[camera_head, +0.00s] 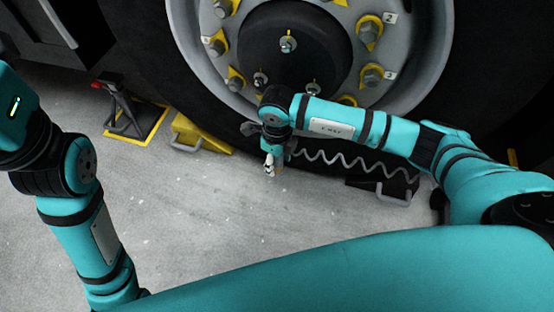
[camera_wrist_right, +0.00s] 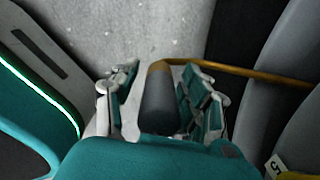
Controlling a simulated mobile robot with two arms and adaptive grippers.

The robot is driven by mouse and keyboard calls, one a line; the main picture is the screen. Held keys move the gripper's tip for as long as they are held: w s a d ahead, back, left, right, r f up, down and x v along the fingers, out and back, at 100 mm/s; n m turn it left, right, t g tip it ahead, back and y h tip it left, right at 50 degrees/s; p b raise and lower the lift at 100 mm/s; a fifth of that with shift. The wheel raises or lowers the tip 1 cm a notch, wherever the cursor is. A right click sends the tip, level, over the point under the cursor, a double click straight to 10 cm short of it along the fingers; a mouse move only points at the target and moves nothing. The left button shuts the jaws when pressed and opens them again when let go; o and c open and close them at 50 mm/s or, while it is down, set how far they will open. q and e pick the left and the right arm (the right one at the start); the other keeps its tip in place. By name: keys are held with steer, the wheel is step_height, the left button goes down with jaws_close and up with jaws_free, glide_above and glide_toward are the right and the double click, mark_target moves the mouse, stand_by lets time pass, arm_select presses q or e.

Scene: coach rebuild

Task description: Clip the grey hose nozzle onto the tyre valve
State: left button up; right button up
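The grey hose nozzle (camera_wrist_right: 160,103) is a dark cylinder between the fingers of my right gripper (camera_wrist_right: 163,98), which appears shut on it. A thin brass rod (camera_wrist_right: 255,73), seemingly the tyre valve, runs from the wheel side to the brass-coloured far end of the nozzle. I cannot tell whether they are joined or merely overlap. In the head view my right gripper (camera_head: 270,165) points down in front of the lower tyre. The grey coiled hose (camera_head: 345,158) stretches rightward from near it. The nozzle and valve are hard to make out there. My left gripper is out of view.
The large wheel rim (camera_head: 414,50) has several nuts with yellow markers. A yellow wheel chock (camera_head: 200,135) and a jack stand (camera_head: 126,108) stand left of my right gripper. A dark chock with a grey handle (camera_head: 393,201) lies to the right. The front floor is clear.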

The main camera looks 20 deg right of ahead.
steer(key=shift+o, duration=0.2)
step_height(320, 180, up, 12)
stand_by(0.5)
